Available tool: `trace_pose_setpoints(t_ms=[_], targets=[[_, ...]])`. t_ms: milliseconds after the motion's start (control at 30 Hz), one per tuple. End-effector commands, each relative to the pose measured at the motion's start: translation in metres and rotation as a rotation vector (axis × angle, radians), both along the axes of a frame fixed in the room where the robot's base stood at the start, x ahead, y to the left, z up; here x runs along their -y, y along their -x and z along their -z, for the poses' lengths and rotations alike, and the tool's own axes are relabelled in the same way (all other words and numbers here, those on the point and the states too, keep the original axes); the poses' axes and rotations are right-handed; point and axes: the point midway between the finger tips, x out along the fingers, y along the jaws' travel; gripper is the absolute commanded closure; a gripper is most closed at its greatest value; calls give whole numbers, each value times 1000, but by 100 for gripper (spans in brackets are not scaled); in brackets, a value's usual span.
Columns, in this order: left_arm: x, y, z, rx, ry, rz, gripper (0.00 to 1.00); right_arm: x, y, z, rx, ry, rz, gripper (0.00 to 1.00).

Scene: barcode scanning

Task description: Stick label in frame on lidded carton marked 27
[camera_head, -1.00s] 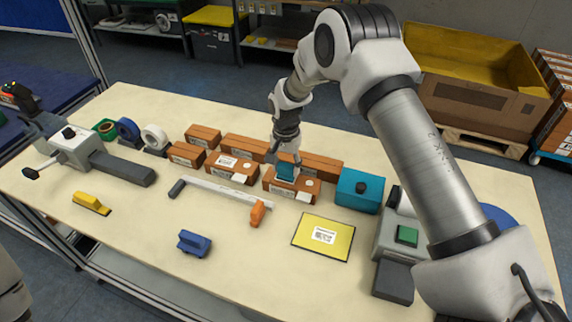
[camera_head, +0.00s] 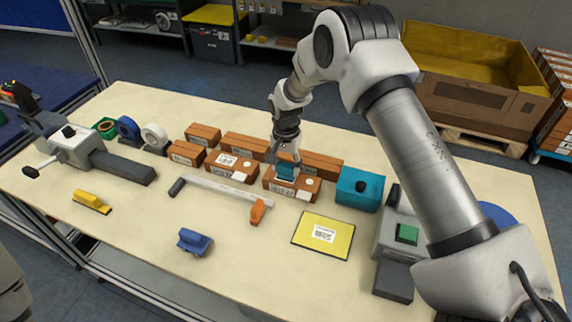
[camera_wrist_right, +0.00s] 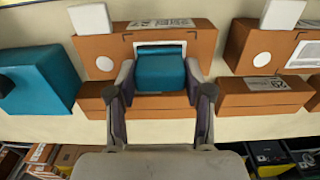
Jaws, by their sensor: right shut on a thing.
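My right gripper (camera_wrist_right: 160,100) is shut on a teal block (camera_wrist_right: 160,75). In the head view the teal block (camera_head: 286,171) is at the top of an orange-brown lidded carton (camera_head: 291,185) in the front row. In the wrist view a white label edge (camera_wrist_right: 160,46) shows beside the block on the carton's lid (camera_wrist_right: 200,35), inside dark corner marks. The block covers most of that area; contact with the lid cannot be judged for certain. A white round spot also shows on the lid. I cannot read the carton's number. My left gripper is not in view.
Other cartons (camera_head: 232,168) stand close to the left and behind. A teal box (camera_head: 360,189) with a dark knob is just right. A yellow sheet (camera_head: 336,240) with a printed white label lies in front. A long bar (camera_head: 225,189) lies front left. The table's front middle is mostly clear.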

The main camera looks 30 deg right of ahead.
Motion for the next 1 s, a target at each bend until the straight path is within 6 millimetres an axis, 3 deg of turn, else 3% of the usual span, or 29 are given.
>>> trace_pose_setpoints(t_ms=[500, 1000], targets=[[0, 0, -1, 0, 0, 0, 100, 0, 1, 0, -3, 0, 0, 88], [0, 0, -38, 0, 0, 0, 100, 0, 0, -49, -1, 0, 0, 88]])
